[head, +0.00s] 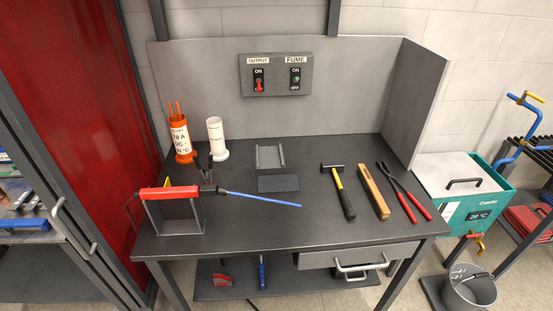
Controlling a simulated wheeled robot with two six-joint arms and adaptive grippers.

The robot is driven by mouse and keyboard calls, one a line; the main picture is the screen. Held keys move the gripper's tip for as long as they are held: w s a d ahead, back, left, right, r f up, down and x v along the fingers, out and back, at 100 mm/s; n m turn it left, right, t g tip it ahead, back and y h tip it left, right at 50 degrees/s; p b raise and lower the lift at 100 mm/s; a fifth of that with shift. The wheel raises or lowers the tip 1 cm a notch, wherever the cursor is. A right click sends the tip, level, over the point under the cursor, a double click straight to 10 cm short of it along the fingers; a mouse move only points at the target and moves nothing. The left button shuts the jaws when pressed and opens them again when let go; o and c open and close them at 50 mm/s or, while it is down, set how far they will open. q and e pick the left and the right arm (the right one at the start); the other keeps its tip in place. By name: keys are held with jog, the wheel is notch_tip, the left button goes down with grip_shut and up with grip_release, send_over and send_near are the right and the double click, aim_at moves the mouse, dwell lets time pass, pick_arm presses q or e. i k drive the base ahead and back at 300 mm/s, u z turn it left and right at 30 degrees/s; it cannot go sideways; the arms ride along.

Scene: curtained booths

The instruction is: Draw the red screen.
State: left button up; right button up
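The red screen (75,80) hangs at the left of the head view as a glossy dark red sheet. It runs from the top edge down beside the left end of the bench. A dark slanted frame post (50,170) crosses in front of its lower left part. A grey bar handle (68,226) sits by this post; I cannot tell whether it belongs to the screen or to the cabinet. The screen's top edge is out of view. Neither of my grippers is in view.
A dark workbench (240,215) fills the middle, holding a red torch (168,193) on a stand, a hammer (342,192) and tongs (405,190). A switch panel (276,75) is behind. A teal box (490,205) and a bucket (468,290) stand right.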

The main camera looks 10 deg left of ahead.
aim_at(71, 92)
jog(key=u, duration=2.25)
jog(key=k, duration=0.4)
jog(key=z, duration=1.25)
jog(key=i, duration=0.7)
jog(key=u, duration=0.2)
